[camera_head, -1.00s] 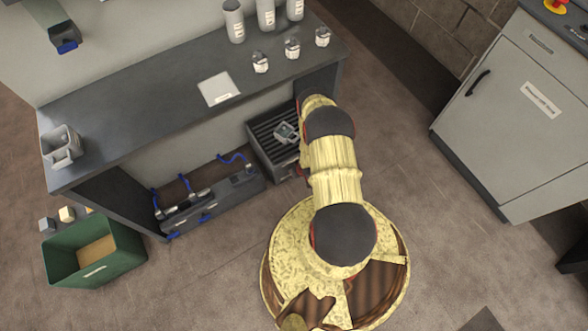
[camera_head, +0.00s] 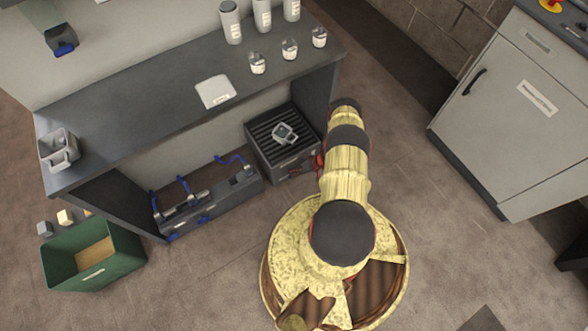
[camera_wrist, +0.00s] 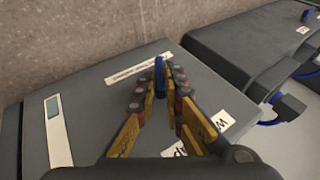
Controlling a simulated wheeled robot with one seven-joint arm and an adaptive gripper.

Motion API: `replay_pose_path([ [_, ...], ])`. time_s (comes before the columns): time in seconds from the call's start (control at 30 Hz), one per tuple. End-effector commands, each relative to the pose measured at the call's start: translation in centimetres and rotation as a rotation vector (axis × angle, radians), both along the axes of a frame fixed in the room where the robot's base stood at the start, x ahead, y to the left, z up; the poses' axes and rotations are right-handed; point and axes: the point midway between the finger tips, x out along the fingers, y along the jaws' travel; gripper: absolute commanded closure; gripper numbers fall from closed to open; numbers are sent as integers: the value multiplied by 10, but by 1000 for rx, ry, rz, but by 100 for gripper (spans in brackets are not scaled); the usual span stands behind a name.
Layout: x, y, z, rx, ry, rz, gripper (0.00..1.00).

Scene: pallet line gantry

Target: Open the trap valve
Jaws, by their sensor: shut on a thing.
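A blue valve lever (camera_wrist: 160,68) stands out from a dark grey box face (camera_wrist: 80,90) in the wrist view. My gripper (camera_wrist: 161,80) is shut on this lever, with its yellow fingers and dark pads on either side of it. In the head view the floor box with a slatted top (camera_head: 262,128) stands under the bench, beside my arm's far end. The lever and my fingertips cannot be made out there.
A grey device (camera_head: 285,133) lies on the slats. Left of the box is a low dark manifold (camera_head: 240,190) with blue handles and hoses. The bench (camera_head: 140,115) overhangs both. A green bin (camera_head: 120,262) stands left, and a grey cabinet (camera_head: 505,95) right.

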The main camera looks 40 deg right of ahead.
Motion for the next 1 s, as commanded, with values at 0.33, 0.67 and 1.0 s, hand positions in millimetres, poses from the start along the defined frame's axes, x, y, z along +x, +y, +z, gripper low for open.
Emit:
replay_pose_path([
  [0.33, -1, -5, -4, 156, -38, -2, 100],
  [0.67, 0, -6, -4, 218, -54, -1, 100],
  [1.0, 0, -6, -3, 221, -55, -1, 100],
])
